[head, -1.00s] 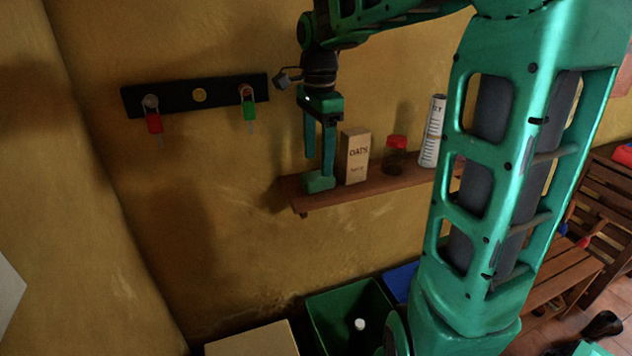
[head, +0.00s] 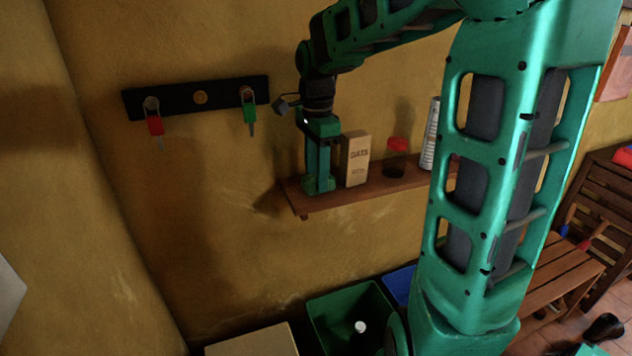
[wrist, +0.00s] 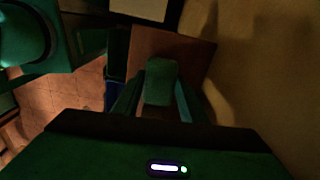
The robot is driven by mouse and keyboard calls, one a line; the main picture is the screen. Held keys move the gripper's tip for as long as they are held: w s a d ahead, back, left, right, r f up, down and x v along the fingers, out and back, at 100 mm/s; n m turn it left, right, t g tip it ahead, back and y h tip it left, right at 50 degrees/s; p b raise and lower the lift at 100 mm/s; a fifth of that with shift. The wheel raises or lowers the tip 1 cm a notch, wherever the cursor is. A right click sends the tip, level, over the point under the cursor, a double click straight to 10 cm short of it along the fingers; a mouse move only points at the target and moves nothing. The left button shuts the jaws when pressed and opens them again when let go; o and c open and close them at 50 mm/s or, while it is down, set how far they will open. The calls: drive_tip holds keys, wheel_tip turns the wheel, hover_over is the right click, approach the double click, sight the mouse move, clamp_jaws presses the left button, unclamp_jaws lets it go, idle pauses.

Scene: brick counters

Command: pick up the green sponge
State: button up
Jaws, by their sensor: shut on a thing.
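The green sponge (head: 318,189) is at the left end of the brown wall shelf (head: 372,186). My gripper (head: 318,178) points down over it and is shut on it, a finger on either side. In the wrist view the sponge (wrist: 160,80) shows between the two fingers (wrist: 158,102), with the shelf (wrist: 190,52) beneath. The fingers cover part of the sponge, and I cannot tell whether it still touches the shelf.
An oats box (head: 356,158) stands close right of my gripper. A red-lidded jar (head: 397,158) and a white printed cylinder (head: 430,135) stand farther right. A black rack (head: 200,97) with red and green tags hangs upper left. A green bin (head: 333,308) is below.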

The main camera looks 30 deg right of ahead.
drive_tip(key=shift+r, duration=0.1)
drive_tip(key=shift+r, duration=0.65)
wheel_tip(320, 180, up, 3)
drive_tip(key=shift+f, duration=0.1)
drive_tip(key=s+a+r, duration=0.4)
drive_tip(key=a+r, duration=0.2)
drive_tip(key=a, duration=0.4)
drive_tip(key=shift+s+a+r, duration=0.25)
drive_tip(key=shift+a+r, duration=0.1)
drive_tip(key=shift+a, duration=0.05)
drive_tip(key=shift+o, duration=0.5)
drive_tip(key=shift+f, duration=0.1)
